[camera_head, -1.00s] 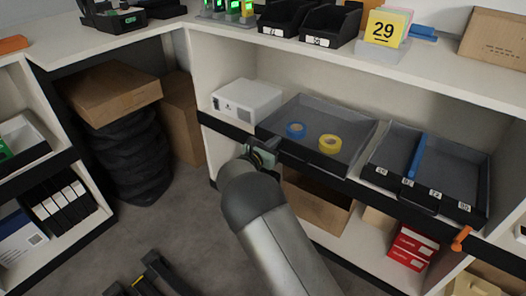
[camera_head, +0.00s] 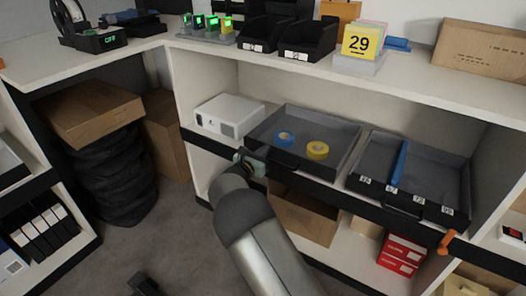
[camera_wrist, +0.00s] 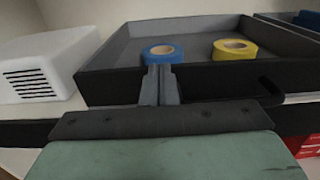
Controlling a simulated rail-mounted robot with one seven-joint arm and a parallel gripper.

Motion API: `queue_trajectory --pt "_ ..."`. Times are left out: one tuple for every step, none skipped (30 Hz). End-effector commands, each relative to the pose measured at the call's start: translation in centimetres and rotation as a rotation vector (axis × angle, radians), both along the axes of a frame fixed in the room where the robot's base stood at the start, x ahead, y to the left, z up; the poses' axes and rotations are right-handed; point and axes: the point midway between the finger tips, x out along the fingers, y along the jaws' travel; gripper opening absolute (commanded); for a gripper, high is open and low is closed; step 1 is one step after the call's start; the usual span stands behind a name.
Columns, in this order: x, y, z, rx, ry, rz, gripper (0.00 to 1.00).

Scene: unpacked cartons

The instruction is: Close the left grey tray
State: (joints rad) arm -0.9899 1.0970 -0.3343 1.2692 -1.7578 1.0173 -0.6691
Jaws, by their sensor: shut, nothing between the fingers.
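The left grey tray (camera_head: 345,136) sits on the middle shelf and juts out past the shelf's front edge. It holds a blue tape roll (camera_head: 284,138) and a yellow tape roll (camera_head: 317,150). The tray also shows in the wrist view (camera_wrist: 110,85), with its dark front wall facing me. My gripper (camera_wrist: 160,82) is shut and empty, its fingertips at the front wall left of the centre. I cannot tell whether they touch it. In the head view my gripper (camera_head: 250,160) is at the tray's front left corner.
A white box (camera_head: 228,114) stands left of the tray. A second grey tray (camera_head: 430,170) with a blue bar sits to the right. An orange handle (camera_head: 447,242) sticks out at the shelf's lower right. A cardboard box (camera_head: 303,216) is below.

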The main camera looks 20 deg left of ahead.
Motion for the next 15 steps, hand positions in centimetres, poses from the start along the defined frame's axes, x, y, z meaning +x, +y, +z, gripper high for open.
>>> queue_trajectory --pt "-0.6 0.0 0.5 0.0 -0.003 -0.003 0.0" --pt "-1.1 0.1 0.5 0.001 -0.003 -0.004 0.0" --pt "-1.9 0.2 0.5 0.002 -0.001 -0.006 0.0" --pt "-2.5 0.2 0.5 0.002 -0.001 -0.008 0.0" --pt "-3.2 0.3 0.5 0.001 0.001 -0.01 0.0" --pt "-4.2 0.5 0.5 0.001 0.001 -0.009 0.0" --pt "-4.9 0.7 0.5 0.0 0.001 -0.01 0.0" --pt "-5.7 1.0 0.5 0.0 0.001 -0.009 0.0" --pt "-6.6 1.2 0.4 0.001 0.002 -0.009 0.0" --pt "-7.3 1.3 0.4 0.002 0.001 -0.01 0.0" --pt "-8.0 1.5 0.4 0.001 0.002 -0.01 0.0" --pt "-8.8 1.7 0.4 0.002 0.001 -0.01 0.0" --pt "-9.5 1.9 0.3 0.002 0.001 -0.01 0.0" --pt "-10.0 2.0 0.3 0.002 0.001 -0.01 0.0" --pt "-10.6 2.1 0.3 0.004 0.002 -0.01 0.0"
